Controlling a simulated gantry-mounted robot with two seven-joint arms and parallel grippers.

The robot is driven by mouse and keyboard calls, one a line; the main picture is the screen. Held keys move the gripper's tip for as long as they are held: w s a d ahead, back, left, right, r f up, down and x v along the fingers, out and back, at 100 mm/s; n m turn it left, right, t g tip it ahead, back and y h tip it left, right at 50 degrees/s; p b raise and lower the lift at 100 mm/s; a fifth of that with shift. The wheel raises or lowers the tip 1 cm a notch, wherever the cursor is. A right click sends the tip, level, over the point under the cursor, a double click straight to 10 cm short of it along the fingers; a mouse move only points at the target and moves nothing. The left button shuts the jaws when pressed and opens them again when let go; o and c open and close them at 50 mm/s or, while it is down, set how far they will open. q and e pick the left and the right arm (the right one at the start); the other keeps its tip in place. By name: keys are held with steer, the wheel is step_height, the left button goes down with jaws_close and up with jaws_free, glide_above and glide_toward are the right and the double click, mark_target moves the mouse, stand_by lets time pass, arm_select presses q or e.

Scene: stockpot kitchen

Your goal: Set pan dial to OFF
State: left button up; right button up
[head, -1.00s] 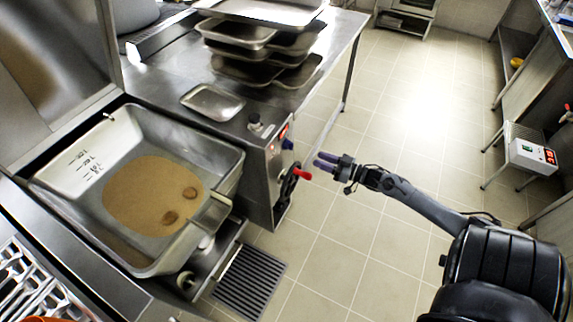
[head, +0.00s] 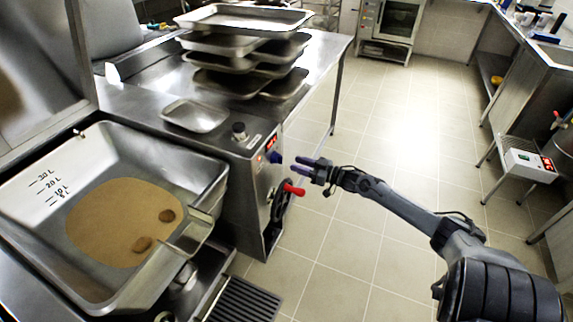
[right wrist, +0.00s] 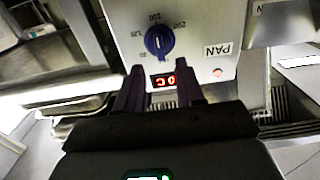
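The pan dial (head: 275,157) is a blue knob on the front panel of the steel cooking unit. In the right wrist view the dial (right wrist: 158,42) appears upside down, with temperature numbers around it and a PAN label (right wrist: 217,49) beside it. A pale mark shows on the knob, but I cannot tell for sure which setting it points at. My right gripper (head: 302,166) is just right of the dial and apart from it. Its two fingers (right wrist: 158,78) are spread and empty, with the dial showing beyond the gap. My left gripper is out of view.
A red digital display (right wrist: 165,80) sits by the dial. A crank with a red handle (head: 293,189) sticks out below it. The tilting pan (head: 215,190) holds brown liquid. Stacked trays (head: 245,17) stand on the counter. The tiled floor (head: 350,235) right of the unit is clear.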

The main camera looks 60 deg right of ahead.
mark_target(282, 159)
steer(key=w, duration=0.1)
steer(key=w+b, duration=0.1)
steer(key=w, duration=0.2)
steer(key=shift+w+a+b, duration=0.25)
steer(key=shift+b, duration=0.05)
steer(key=shift+w+a, duration=0.1)
steer(key=shift+w, duration=0.4)
jaws_close()
